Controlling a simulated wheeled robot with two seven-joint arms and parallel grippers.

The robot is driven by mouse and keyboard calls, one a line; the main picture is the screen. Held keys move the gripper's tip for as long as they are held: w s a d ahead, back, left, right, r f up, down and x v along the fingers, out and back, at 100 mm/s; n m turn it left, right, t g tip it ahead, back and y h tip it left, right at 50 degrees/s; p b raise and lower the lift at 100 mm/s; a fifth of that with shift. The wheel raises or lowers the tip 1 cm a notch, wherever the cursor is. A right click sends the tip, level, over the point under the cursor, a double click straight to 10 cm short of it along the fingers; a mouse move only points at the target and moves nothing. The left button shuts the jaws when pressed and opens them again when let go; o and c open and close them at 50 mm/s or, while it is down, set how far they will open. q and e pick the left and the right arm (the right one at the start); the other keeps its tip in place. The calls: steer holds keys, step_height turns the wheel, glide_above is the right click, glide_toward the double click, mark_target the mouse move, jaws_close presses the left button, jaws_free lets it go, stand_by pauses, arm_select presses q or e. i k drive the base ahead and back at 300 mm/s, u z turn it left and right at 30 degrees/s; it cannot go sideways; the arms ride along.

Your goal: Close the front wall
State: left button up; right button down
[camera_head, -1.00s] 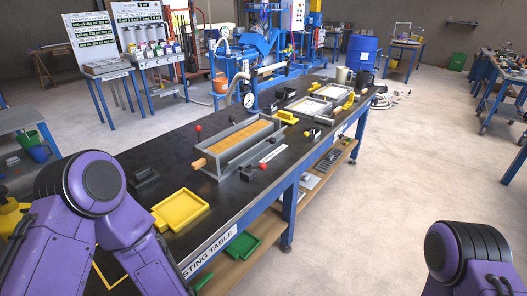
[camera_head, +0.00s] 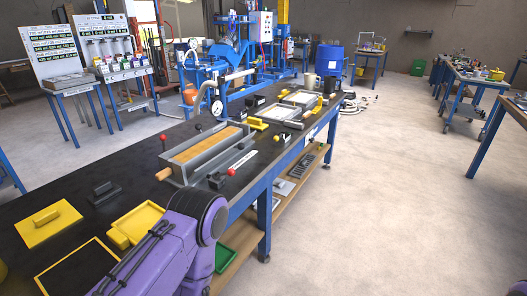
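A long grey metal box (camera_head: 176,179) with an orange-brown interior (camera_head: 208,146) lies on the dark table. A wooden handle (camera_head: 164,174) sticks out at its near left end. Its front long side (camera_head: 228,158) faces the table's right edge, and a grey strip runs along it. I cannot tell clearly whether this wall stands upright or is tilted outward. A red-knobbed lever (camera_head: 231,172) is near its front. One of my purple arms shows at the bottom, apart from the box in the picture. Neither gripper is in view.
The table (camera_head: 130,170) also carries a yellow tray (camera_head: 138,226), a yellow plate with a handle (camera_head: 48,223), a black handled block (camera_head: 104,192) and a dial gauge (camera_head: 217,108). A green tray (camera_head: 226,256) is on the shelf below. The floor (camera_head: 370,200) to the right is clear.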

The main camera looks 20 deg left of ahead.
mark_target(239, 146)
steer(key=u, duration=0.05)
steer(key=i, duration=1.45)
steer(key=u, duration=1.45)
